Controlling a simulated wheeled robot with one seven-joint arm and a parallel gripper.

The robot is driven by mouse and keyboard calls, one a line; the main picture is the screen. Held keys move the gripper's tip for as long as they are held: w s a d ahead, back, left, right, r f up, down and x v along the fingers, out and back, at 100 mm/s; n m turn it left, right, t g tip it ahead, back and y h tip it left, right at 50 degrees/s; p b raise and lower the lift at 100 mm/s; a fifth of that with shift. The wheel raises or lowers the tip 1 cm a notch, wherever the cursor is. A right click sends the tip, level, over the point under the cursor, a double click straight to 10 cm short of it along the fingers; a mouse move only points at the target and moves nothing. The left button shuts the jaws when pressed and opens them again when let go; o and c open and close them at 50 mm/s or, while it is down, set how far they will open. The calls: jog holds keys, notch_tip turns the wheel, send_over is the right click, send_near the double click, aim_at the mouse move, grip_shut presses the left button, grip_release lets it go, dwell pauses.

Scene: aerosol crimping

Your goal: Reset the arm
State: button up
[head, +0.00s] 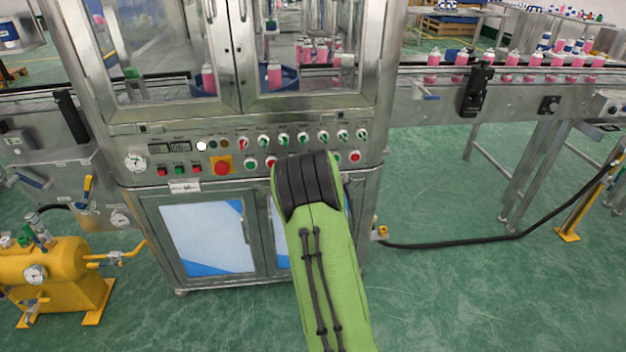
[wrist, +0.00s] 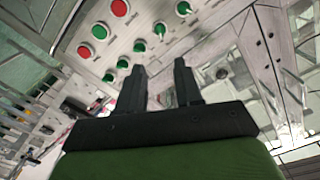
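My green arm reaches up from the bottom of the head view to the front of the crimping machine (head: 150,150); its black wrist hides part of the control panel. The gripper fingers are hidden in the head view. In the wrist view my gripper (wrist: 160,82) shows two dark fingers apart with a gap between them and nothing held. Beyond the fingers is the panel with red buttons (wrist: 100,30), green buttons (wrist: 139,46) and a green-and-white knob (wrist: 183,8). I cannot tell whether the fingers touch the panel.
A conveyor (head: 440,88) with pink bottles runs off to the right. A yellow tank (head: 45,265) stands at the lower left. A black hose (head: 460,243) crosses the green floor to a yellow post (head: 590,200). Floor at the lower right is clear.

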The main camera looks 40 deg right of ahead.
jog(key=shift+w, duration=0.1)
dwell(0.3)
jog(key=s+a+r+n+g+y, duration=0.25)
jog(key=s+a+r+y, duration=0.2)
jog(key=a, duration=0.55)
jog(key=s+a+r+n+g+y, duration=0.1)
jog(key=s+a+r+n+y, duration=0.3)
jog(key=a, duration=0.7)
jog(key=s+a+n+g+y, duration=0.1)
jog(key=s+a+n+g, duration=0.3)
jog(key=s, duration=0.7)
jog(key=s+a+n+g, duration=0.25)
jog(key=s+a, duration=0.35)
jog(key=s, duration=0.5)
notch_tip(320, 180, up, 17)
jog(key=p, duration=1.7)
jog(key=shift+a+f+t, duration=0.15)
jog(key=shift+f+t, duration=0.05)
jog(key=shift+t, duration=0.1)
jog(key=shift+w, duration=0.1)
